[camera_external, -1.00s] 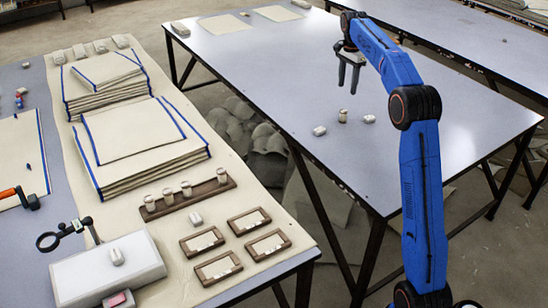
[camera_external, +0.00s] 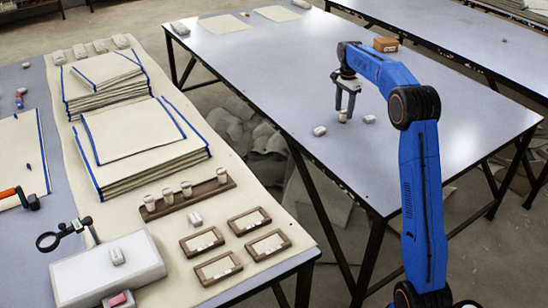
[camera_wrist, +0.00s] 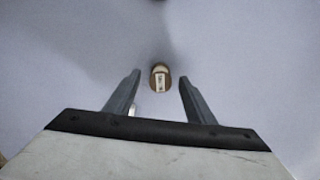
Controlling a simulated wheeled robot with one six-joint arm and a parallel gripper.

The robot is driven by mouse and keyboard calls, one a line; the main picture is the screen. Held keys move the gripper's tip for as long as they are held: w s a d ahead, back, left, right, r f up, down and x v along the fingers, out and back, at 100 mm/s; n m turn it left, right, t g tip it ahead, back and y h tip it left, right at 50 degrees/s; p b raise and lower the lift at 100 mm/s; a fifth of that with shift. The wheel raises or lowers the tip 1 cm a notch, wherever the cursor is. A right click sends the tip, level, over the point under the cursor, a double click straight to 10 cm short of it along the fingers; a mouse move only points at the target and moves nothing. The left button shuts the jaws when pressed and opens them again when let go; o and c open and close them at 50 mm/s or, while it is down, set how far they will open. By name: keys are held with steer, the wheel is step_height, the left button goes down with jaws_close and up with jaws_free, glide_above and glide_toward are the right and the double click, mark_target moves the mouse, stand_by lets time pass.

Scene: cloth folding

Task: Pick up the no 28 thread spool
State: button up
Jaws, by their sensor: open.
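A small pale spool with a brown end (camera_external: 343,116) stands upright on the grey-blue table (camera_external: 440,150). In the wrist view the spool (camera_wrist: 160,78) lies ahead of and between the two fingertips; the mark on it is too small to read. My gripper (camera_external: 345,108) points down just above the spool in the outside view. My gripper also shows in the wrist view (camera_wrist: 158,85), with its fingers apart and nothing between them held. Whether the fingers reach down beside the spool cannot be told.
A pale block (camera_external: 319,131) lies left of the spool, and another pale block (camera_external: 369,119) lies to its right. A brown box (camera_external: 386,45) sits at the table's back edge. The side table holds stacked cloths (camera_external: 140,140) and several spools on a wooden rack (camera_external: 215,188).

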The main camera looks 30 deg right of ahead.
step_height(320, 180, down, 3)
steer(key=shift+r, duration=0.2)
steer(key=c, duration=1.1)
steer(key=shift+r, duration=0.1)
